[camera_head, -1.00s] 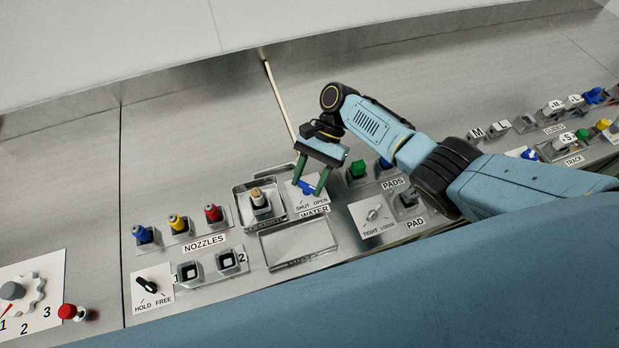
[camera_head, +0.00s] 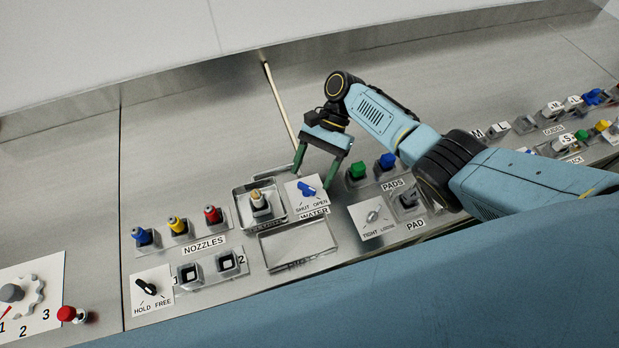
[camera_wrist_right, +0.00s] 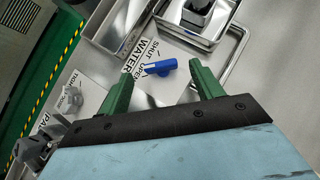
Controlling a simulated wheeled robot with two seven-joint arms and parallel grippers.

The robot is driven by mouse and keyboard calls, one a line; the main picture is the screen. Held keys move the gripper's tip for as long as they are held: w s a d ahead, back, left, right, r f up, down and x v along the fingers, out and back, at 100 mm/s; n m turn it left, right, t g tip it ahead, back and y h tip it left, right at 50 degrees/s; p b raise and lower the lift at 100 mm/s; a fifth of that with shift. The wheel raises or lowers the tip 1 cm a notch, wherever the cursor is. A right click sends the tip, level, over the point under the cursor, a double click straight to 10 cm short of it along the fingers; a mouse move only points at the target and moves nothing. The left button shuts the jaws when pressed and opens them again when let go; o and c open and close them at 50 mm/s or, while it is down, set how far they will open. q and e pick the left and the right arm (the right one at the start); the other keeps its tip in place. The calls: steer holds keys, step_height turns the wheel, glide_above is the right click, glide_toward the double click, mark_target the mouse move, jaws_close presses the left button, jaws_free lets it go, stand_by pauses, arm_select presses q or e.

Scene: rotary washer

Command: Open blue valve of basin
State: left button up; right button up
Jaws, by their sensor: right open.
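The blue valve (camera_head: 307,189) is a small lever on a white plate marked SHUT, OPEN and WATER. In the right wrist view the valve shows between and beyond the fingertips (camera_wrist_right: 158,76), apart from both. My left gripper is not in view.
A metal tray with a capped nozzle (camera_head: 259,199) stands left of the valve plate. A TIGHT/LOOSE knob (camera_head: 373,215) is at lower right. The panel behind is mostly clear.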

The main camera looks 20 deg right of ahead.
steer(key=b+v, duration=0.1)
steer(key=v, duration=0.9)
steer(key=shift+d, duration=0.15)
steer(key=shift+r, duration=0.1)
